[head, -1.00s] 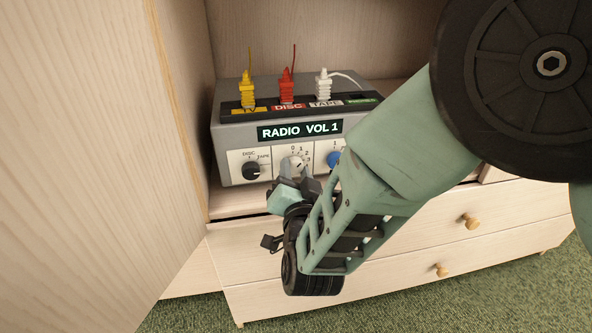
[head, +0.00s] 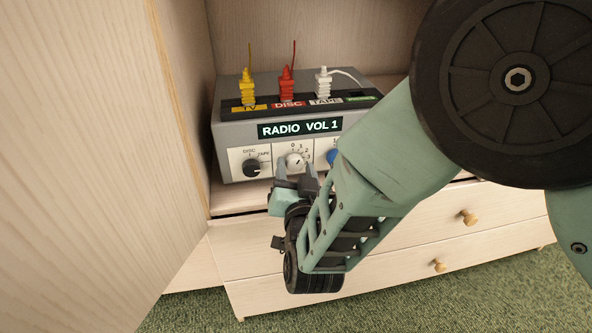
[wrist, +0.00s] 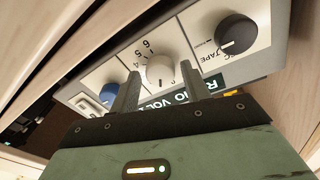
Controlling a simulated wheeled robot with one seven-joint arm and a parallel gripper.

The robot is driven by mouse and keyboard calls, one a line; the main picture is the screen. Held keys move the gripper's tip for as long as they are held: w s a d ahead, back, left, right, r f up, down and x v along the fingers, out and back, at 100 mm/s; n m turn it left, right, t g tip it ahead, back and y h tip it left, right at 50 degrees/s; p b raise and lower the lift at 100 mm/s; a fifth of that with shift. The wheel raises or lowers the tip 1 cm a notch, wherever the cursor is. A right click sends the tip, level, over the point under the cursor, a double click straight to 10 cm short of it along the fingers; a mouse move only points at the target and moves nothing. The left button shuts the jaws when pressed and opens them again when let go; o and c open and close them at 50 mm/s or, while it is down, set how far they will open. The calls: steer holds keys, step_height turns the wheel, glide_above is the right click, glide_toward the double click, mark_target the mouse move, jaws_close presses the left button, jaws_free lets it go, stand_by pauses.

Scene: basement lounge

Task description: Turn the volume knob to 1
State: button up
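The volume knob (head: 295,160) is a small white dial in the middle panel of the grey radio unit (head: 222,128), with numbers around it. The display (head: 300,129) reads "RADIO VOL 1". My gripper (head: 296,174) is just in front of and below the knob in the head view, its two fingers spread apart. In the wrist view the open fingers (wrist: 159,68) appear to either side of the white knob (wrist: 160,73), with gaps between them and it. I cannot tell how deep the fingertips reach.
A black selector knob (head: 252,168) sits left of the volume knob, and a blue knob (head: 333,156) to its right, partly behind my arm. Yellow (head: 247,88), red (head: 287,84) and white plugs (head: 323,83) stand on top. A wooden panel (head: 110,150) is close on the left.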

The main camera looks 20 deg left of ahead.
steer(key=shift+o, duration=0.2)
steer(key=r+p+v, duration=0.1)
steer(key=p+v, duration=0.2)
steer(key=v, duration=1.4)
steer(key=shift+s+f, duration=0.25)
steer(key=shift+f, duration=0.2)
steer(key=w+r+g, duration=0.1)
steer(key=w+g, duration=0.3)
steer(key=g, duration=0.2)
steer(key=s+d+r+n+g+h, duration=0.2)
steer(key=s+d+r+g+h, duration=0.1)
steer(key=d, duration=0.5)
steer(key=s+d+r+n+g+h, duration=0.2)
steer(key=s+d+g, duration=0.2)
steer(key=d, duration=0.4)
steer(key=s+d+r+n+g+h, duration=0.2)
steer(key=s+d+r+g+h, duration=0.1)
steer(key=d, duration=0.4)
step_height(320, 180, up, 32)
steer(key=p, duration=3.2)
steer(key=shift+s+d+f+g, duration=0.2)
steer(key=shift+s+d+g, duration=0.1)
